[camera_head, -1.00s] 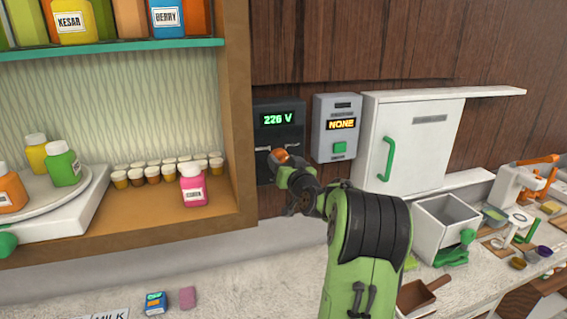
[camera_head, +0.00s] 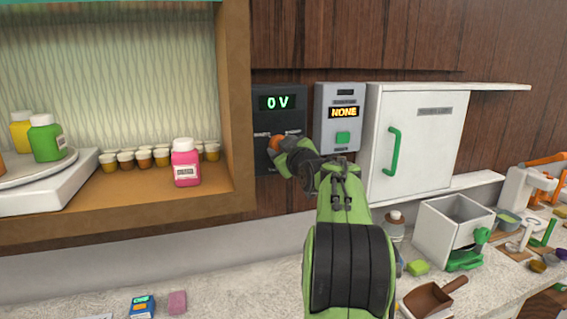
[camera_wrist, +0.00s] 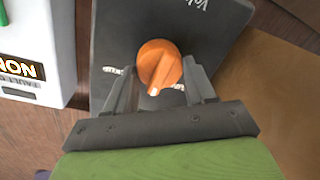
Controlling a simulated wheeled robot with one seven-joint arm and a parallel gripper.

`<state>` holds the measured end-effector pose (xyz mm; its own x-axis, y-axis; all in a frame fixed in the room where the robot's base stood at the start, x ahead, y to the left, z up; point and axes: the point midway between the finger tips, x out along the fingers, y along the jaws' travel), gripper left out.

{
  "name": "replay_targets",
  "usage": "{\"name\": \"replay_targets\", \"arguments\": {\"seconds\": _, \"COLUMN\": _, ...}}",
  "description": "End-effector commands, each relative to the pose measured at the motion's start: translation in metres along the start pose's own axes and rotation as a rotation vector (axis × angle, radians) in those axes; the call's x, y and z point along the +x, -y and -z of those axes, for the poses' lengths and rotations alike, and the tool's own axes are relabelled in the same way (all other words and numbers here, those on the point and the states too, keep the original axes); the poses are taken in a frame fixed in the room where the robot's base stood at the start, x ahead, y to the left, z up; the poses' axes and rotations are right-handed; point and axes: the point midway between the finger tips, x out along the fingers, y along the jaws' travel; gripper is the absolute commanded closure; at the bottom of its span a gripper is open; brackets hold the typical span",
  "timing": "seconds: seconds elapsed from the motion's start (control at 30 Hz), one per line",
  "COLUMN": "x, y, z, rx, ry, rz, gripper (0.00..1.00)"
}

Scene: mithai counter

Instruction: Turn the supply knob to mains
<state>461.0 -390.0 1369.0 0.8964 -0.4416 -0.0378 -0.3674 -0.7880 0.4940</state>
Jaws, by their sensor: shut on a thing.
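The supply knob (camera_wrist: 157,66) is a round orange knob with a white pointer mark, on a dark panel (camera_head: 280,119) on the back wall. The panel's green display (camera_head: 278,103) reads 0 V. In the wrist view the white mark points down toward my gripper's palm, between the two printed labels. My gripper (camera_wrist: 160,90) is shut on the knob, one finger on each side. The knob also shows in the head view (camera_head: 277,142), partly hidden by my gripper. The labels beside it are too small or covered to read fully.
A grey box (camera_head: 341,118) with a display reading NONE and a green button is right of the panel. A white cabinet (camera_head: 425,150) with a green handle is further right. A wooden shelf wall (camera_head: 236,110) stands close on the left.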

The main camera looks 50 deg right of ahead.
Motion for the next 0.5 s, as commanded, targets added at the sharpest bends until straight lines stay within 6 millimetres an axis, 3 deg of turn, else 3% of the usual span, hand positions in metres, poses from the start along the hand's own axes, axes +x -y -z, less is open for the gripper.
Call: {"name": "replay_targets", "arguments": {"seconds": 0.5, "x": 0.0005, "y": 0.0036, "z": -0.0013, "rx": -0.487, "ry": 0.028, "rz": -0.006, "gripper": 0.76}}
